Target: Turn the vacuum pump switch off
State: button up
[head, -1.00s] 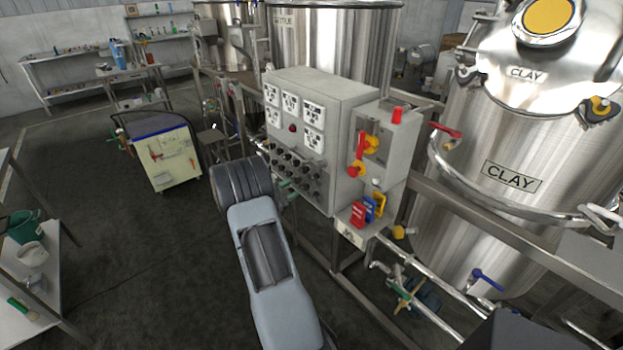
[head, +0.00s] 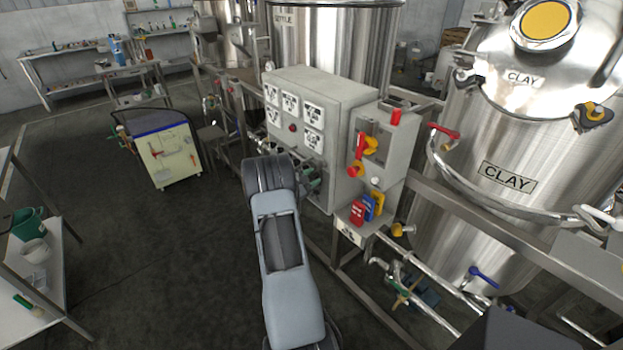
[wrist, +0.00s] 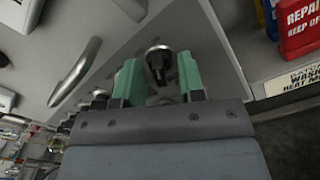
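The grey control box (head: 340,110) stands mid-picture in the head view. Its lower switches are mostly hidden behind my arm there. In the wrist view, a black rotary switch (wrist: 157,62) with a silver collar sits on the box's grey face (wrist: 105,50). My gripper (wrist: 158,80) is open, with one green finger on each side of this switch and a gap visible on both sides. I cannot read a label that tells whether it is the vacuum pump switch. Its setting is not clear either.
A silver handle (wrist: 75,72) and more switches (wrist: 98,102) lie left of the gripper. A side box with a red-and-yellow lever (head: 364,148) and hanging padlock tags (head: 357,212) is close on the right. Floor at left (head: 150,260) is clear.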

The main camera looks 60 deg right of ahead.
grip_shut()
jog(key=n+b, duration=0.1)
jog(key=n, duration=0.4)
jog(key=shift+n, duration=0.3)
jog(key=n, duration=0.6)
jog(key=shift+p, duration=0.4)
jog(key=shift+n, duration=0.3)
grip_release()
